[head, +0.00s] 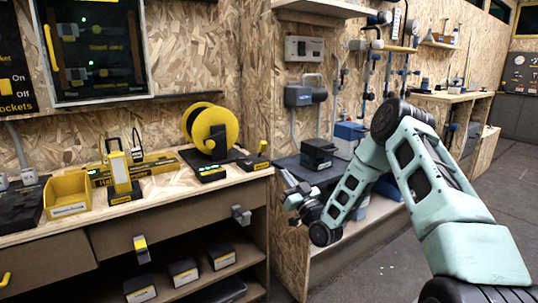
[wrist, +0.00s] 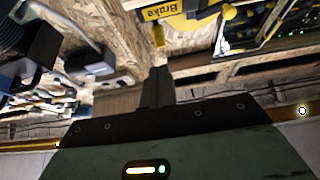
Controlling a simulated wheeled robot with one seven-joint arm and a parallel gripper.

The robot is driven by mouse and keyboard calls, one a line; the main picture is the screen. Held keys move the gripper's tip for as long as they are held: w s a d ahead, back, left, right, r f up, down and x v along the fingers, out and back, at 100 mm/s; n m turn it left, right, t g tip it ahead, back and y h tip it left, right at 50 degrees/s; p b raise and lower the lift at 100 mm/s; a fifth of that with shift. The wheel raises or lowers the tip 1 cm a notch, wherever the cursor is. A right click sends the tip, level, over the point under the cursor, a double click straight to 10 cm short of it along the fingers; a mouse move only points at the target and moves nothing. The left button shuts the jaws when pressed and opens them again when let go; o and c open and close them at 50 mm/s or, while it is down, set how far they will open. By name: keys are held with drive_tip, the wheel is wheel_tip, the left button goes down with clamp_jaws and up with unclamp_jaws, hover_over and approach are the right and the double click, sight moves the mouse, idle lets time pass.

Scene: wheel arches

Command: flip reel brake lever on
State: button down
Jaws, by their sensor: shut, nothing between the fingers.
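A yellow cable reel (head: 212,130) stands at the right end of the wooden workbench. To its right, near the bench corner, sits a small black brake box with a yellow-tipped lever (head: 262,147) that points up. In the wrist view a yellow "Brake" label (wrist: 162,11) is at the top edge, with the yellow lever tip (wrist: 158,36) just below it. My gripper (head: 290,192) is shut and empty, off the bench's right end, lower than the lever. Its dark fingers (wrist: 156,85) point toward the lever in the wrist view and look apart from it.
A yellow bin (head: 68,194) is at the bench's left. A grey handle (head: 241,214) sticks out of the bench front. A lower dark surface with black boxes (head: 318,152) lies behind my gripper.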

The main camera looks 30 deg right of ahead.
drive_tip(key=b, duration=0.1)
approach(264, 141)
drive_tip(key=x, duration=0.3)
drive_tip(key=f+x, duration=0.1)
drive_tip(key=x, duration=0.1)
drive_tip(key=shift+w+r, duration=0.1)
drive_tip(key=shift+w, duration=0.45)
drive_tip(key=shift+r, duration=0.1)
drive_tip(key=shift+w+r+g+p, duration=0.15)
drive_tip(key=shift+r+g+p, duration=0.4)
drive_tip(key=shift+p, duration=0.5)
drive_tip(key=g+p, duration=0.1)
drive_tip(key=p, duration=0.1)
drive_tip(key=w+r+g+p, duration=0.1)
drive_tip(key=p, duration=0.1)
drive_tip(key=shift+a+r, duration=0.1)
drive_tip(key=shift+r, duration=0.2)
drive_tip(key=w+g+p, duration=0.1)
drive_tip(key=g+p, duration=0.1)
drive_tip(key=w+r+g+p, duration=0.1)
drive_tip(key=p, duration=0.2)
drive_tip(key=shift+r+g, duration=0.2)
drive_tip(key=shift+g, duration=0.15)
drive_tip(key=shift+w+f+g+p, duration=0.2)
drive_tip(key=shift+g+p, duration=0.2)
drive_tip(key=shift+p, duration=0.1)
drive_tip(key=shift+f+b, duration=0.35)
drive_tip(key=shift+r, duration=0.1)
drive_tip(key=shift+s, duration=0.15)
